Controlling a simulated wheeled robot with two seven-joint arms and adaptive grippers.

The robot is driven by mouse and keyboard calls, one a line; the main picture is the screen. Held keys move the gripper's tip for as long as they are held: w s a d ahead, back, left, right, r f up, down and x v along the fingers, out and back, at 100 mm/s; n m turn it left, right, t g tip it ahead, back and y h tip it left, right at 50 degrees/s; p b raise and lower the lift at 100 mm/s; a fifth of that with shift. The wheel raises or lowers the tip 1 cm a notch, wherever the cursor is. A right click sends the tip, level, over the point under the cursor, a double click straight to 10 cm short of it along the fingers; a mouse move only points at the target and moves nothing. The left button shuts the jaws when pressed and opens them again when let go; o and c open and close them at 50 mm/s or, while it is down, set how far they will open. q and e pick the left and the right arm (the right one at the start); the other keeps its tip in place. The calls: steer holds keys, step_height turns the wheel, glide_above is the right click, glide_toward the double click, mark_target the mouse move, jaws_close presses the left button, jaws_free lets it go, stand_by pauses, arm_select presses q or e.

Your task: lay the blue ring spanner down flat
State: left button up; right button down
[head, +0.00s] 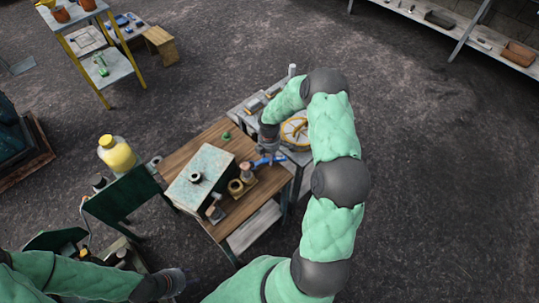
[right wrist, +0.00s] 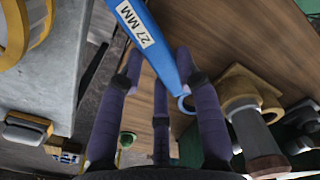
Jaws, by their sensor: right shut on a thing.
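The blue ring spanner (right wrist: 146,38) bears a "27 MM" label in the right wrist view, and its ring end (right wrist: 187,104) shows past the fingers. My right gripper (right wrist: 163,82) is shut on it, with the shaft between the dark fingers. In the head view the spanner (head: 266,161) is a small blue shape below my right gripper (head: 268,147), at the right side of the wooden bench (head: 234,213). I cannot tell whether it touches the bench top. My left gripper (head: 180,282) is low in the head view, away from the bench; its fingers are unclear.
A pale box (head: 205,172) fills much of the bench. Brass fittings (head: 236,187) stand near its right side, close to the spanner. A grey side table (head: 302,157) with a yellow wheel-like part (head: 293,131) adjoins at right. Bare wood shows at the bench's near end.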

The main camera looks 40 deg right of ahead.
steer(key=shift+f+b, duration=0.3)
steer(key=shift+f, duration=0.25)
stand_by(0.4)
steer(key=c, duration=0.8)
jaws_free()
step_height(320, 180, up, 12)
stand_by(0.7)
